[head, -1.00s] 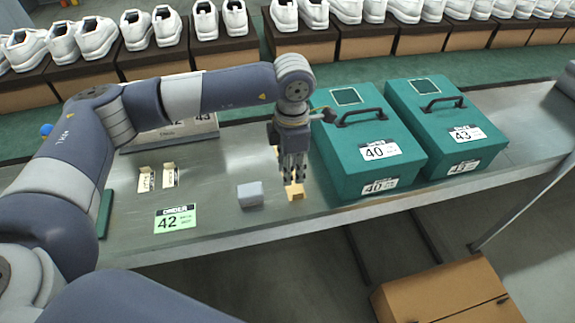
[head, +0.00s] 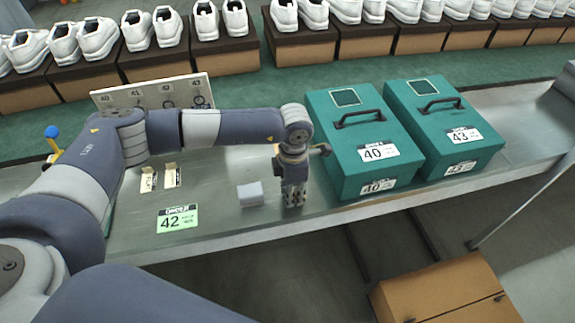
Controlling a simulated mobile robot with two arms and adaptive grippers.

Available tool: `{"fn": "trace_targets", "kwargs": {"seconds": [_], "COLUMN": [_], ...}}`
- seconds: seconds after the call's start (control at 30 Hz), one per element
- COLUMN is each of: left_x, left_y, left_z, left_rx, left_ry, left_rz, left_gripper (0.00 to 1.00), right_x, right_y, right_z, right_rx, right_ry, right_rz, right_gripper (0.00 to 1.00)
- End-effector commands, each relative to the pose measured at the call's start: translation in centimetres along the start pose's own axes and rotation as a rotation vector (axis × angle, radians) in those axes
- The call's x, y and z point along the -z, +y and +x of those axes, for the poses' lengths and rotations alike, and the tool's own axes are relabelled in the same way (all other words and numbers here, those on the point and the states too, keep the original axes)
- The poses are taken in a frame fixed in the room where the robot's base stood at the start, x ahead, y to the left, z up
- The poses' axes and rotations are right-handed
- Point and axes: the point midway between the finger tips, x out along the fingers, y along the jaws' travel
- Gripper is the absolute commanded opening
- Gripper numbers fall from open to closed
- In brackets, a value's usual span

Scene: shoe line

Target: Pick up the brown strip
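My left gripper (head: 293,202) points straight down at the work table (head: 225,212), between a grey block and the nearer green box. Its fingertips are low, at about table level. No brown strip shows now; a small tan piece seen earlier at this spot is hidden behind or between my fingers. I cannot tell whether the fingers are open or shut on it. My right gripper is not in view.
The grey block (head: 250,194) sits just left of my gripper. Green boxes marked 40 (head: 345,180) and 43 (head: 430,155) stand to the right. A green 42 order card (head: 178,218) and two small cream pieces (head: 148,181) (head: 171,176) lie left. A numbered board (head: 150,92) stands behind.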

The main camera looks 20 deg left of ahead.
Motion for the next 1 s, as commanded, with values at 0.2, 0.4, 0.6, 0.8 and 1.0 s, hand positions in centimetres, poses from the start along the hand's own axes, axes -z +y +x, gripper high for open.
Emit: {"fn": "trace_targets", "kwargs": {"seconds": [0.2,0.4,0.6,0.8,1.0], "left_x": [0.0,0.0,0.0,-0.1,-0.3], "left_y": [0.0,0.0,0.0,0.1,-0.9], "left_z": [0.0,-0.1,-0.1,-1.4,-3.5], "left_rx": [0.000,0.000,0.000,-0.001,0.002], "left_ry": [0.000,0.000,-0.001,-0.003,-0.002], "left_rz": [0.000,0.000,0.000,-0.001,0.008], "left_gripper": [0.00,0.00,0.00,0.00,0.00], "right_x": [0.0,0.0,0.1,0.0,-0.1], "right_y": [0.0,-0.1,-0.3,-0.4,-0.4], "right_z": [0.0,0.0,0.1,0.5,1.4], "right_rx": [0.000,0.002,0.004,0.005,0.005], "right_ry": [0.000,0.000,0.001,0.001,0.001], "right_rz": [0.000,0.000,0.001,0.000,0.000], "right_gripper": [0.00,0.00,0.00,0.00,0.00]}}
